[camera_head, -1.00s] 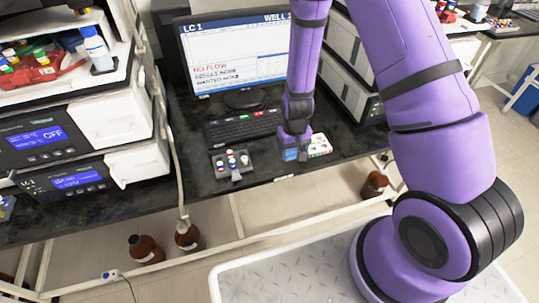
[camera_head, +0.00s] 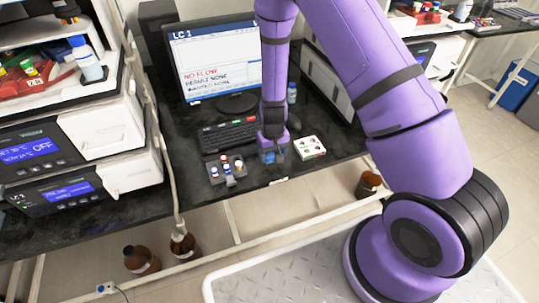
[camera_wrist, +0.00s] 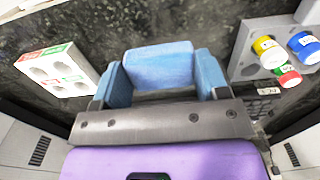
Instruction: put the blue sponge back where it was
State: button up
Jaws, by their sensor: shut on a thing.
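The blue sponge (camera_wrist: 158,66) is a light-blue block between the two blue fingers of my gripper (camera_wrist: 163,76) in the wrist view. My gripper is shut on it. In the head view my gripper (camera_head: 272,153) points down over the dark bench near its front edge, and the sponge is a small blue patch at its tip, partly covered by the fingers. It lies between the grey vial rack on the left and the white holed tray on the right. I cannot tell whether the sponge touches the bench.
The grey rack (camera_head: 214,176) holds several capped vials. The white holed tray (camera_head: 311,147) lies close on the right. A keyboard (camera_head: 228,135) and monitor (camera_head: 214,60) stand behind. A small bottle (camera_head: 291,93) stands behind my arm. Brown bottles (camera_head: 141,260) stand below the bench.

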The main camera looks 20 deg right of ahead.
aim_at(270, 155)
jog(key=shift+w+f, duration=0.1)
jog(key=shift+w, duration=1.3)
notch_tip(270, 155, down, 4)
jog(key=shift+r, duration=0.2)
jog(key=o, duration=0.9)
notch_tip(270, 155, up, 12)
jog(key=shift+r, duration=0.1)
